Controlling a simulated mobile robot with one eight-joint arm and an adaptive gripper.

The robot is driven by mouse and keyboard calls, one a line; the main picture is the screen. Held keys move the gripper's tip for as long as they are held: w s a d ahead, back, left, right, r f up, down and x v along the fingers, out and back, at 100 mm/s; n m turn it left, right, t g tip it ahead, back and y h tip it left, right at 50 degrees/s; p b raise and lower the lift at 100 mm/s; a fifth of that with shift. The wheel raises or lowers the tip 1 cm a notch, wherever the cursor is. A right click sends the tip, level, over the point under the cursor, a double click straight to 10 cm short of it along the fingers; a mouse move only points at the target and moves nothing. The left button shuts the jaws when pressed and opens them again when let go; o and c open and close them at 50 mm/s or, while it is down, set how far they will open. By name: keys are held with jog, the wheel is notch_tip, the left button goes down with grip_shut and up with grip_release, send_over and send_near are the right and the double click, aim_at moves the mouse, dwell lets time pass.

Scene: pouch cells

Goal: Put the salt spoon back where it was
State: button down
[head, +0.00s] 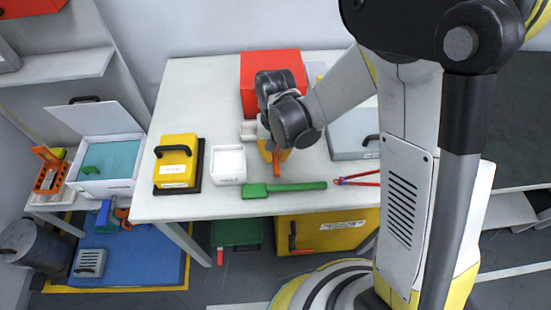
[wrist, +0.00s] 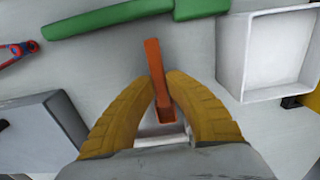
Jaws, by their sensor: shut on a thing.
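The orange spoon-like piece, taken as the salt spoon (wrist: 155,68), is held between the two yellow fingers of my gripper (wrist: 168,95), which is shut on it. Its longer end points away from the wrist, toward the green tool. In the head view the orange spoon (head: 277,162) hangs under my gripper (head: 274,149), above the white table. A small white holder (wrist: 160,138) shows partly behind the fingers in the wrist view. It also shows in the head view (head: 248,131), left of my gripper. I cannot tell whether the spoon touches anything below.
An open white box (head: 228,166) stands left of my gripper. A green long-handled tool (head: 290,187) and red pliers (head: 357,180) lie near the table's front edge. A red box (head: 262,82) is behind, a grey case (head: 352,135) right, a yellow case (head: 175,160) left.

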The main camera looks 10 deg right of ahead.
aim_at(276, 156)
jog(key=shift+f, duration=0.35)
jog(key=c, duration=1.8)
grip_release()
jog(key=shift+f, duration=0.15)
jog(key=shift+c, duration=0.2)
jog(key=o, duration=0.4)
notch_tip(276, 156, up, 13)
jog(key=p, duration=0.5)
jog(key=s+d+r+t, duration=0.2)
jog(key=s+d+r, duration=0.1)
jog(key=d+r, duration=0.1)
jog(key=s+d+r+t, duration=0.2)
jog(key=s+d+r, duration=0.1)
jog(key=d+r, duration=0.2)
jog(key=s+d+r+t, duration=0.3)
jog(key=s+d+r, duration=0.1)
jog(key=shift+d+r, duration=0.25)
jog(key=shift+r, duration=0.15)
